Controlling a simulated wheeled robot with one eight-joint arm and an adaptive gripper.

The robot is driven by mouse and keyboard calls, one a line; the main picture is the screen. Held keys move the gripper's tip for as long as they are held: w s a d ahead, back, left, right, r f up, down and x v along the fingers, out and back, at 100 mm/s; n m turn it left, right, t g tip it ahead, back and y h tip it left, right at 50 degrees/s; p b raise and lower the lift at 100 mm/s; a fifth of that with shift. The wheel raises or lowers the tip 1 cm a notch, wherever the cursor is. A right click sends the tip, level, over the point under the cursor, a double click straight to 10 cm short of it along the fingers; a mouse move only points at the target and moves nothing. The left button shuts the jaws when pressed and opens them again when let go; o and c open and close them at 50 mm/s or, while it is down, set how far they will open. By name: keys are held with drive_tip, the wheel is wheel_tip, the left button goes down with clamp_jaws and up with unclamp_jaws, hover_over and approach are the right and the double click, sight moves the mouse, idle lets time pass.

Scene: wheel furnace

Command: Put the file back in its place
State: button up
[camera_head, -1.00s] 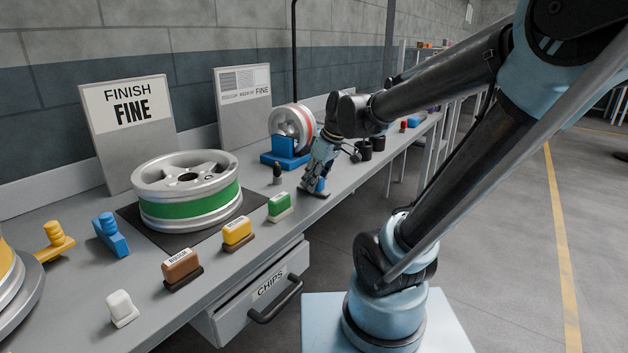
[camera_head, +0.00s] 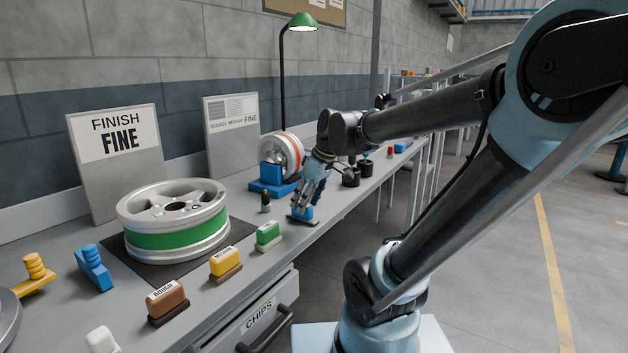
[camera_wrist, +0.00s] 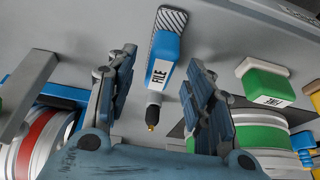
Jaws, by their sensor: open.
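The file is a block with a blue handle labelled FILE (camera_wrist: 168,62) and a dark ridged base, lying on the grey bench. In the head view the file (camera_head: 301,214) sits near the bench's front edge, right of the green FINE block. My gripper (camera_head: 307,196) is pointed down at it, and partly covers it. In the wrist view my open fingers (camera_wrist: 161,72) stand on either side of the file's handle in the picture. Whether they touch it I cannot tell. A small dark bottle with a gold tip (camera_wrist: 153,115) also shows between the fingers, and stands left of my gripper in the head view (camera_head: 265,203).
Green FINE (camera_head: 268,236), yellow MEDIUM (camera_head: 225,263) and brown ROUGH (camera_head: 167,301) blocks line the front edge. A green-banded wheel (camera_head: 176,241) lies behind them. A red-striped wheel (camera_head: 283,153) on a blue stand (camera_head: 272,182) is behind my gripper. Dark cylinders (camera_head: 351,175) stand right of it.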

drive_tip(key=v, duration=0.9)
drive_tip(key=s+d+f+m+h, duration=0.1)
drive_tip(key=s+d+f+m, duration=0.4)
drive_tip(key=f, duration=0.4)
drive_tip(key=s+d+f+m+h, duration=0.2)
drive_tip(key=s+d+f+m, duration=0.3)
drive_tip(key=f, duration=0.5)
drive_tip(key=shift+s+d+f+g+h, duration=0.35)
drive_tip(key=shift+s+d, duration=0.3)
drive_tip(key=shift+d, duration=0.15)
drive_tip(key=shift+w+f, duration=0.2)
drive_tip(key=shift+w, duration=0.3)
drive_tip(key=shift+c, duration=0.4)
